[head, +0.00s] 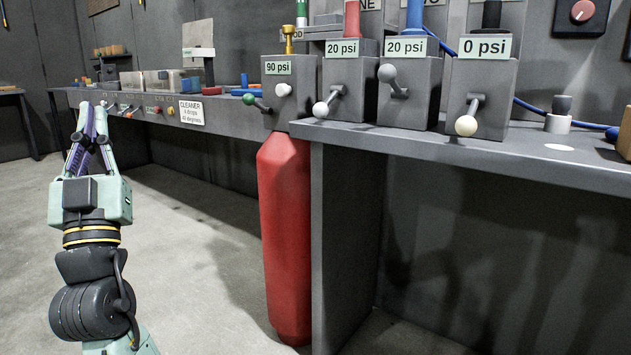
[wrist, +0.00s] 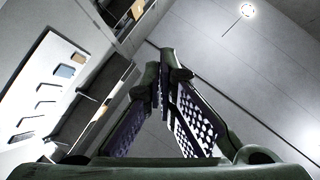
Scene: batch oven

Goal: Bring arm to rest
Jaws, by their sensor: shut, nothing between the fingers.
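My gripper (head: 93,108) is at the left of the head view, raised and pointing up, over the open floor in front of the bench. Its fingers come together at the tips and hold nothing. In the wrist view my gripper (wrist: 170,80) shows its two dark, perforated fingers meeting at the top, with the ceiling and a wall behind them. In the head view the fingertips overlap the left end of the bench front; I cannot tell how far apart they are in depth.
A grey bench (head: 430,147) runs across the back with several valve boxes, one being the 0 psi box (head: 484,90). A red cylinder (head: 285,235) stands below the bench. A ceiling lamp (wrist: 247,10) shows in the wrist view. The floor (head: 190,250) beside my arm is clear.

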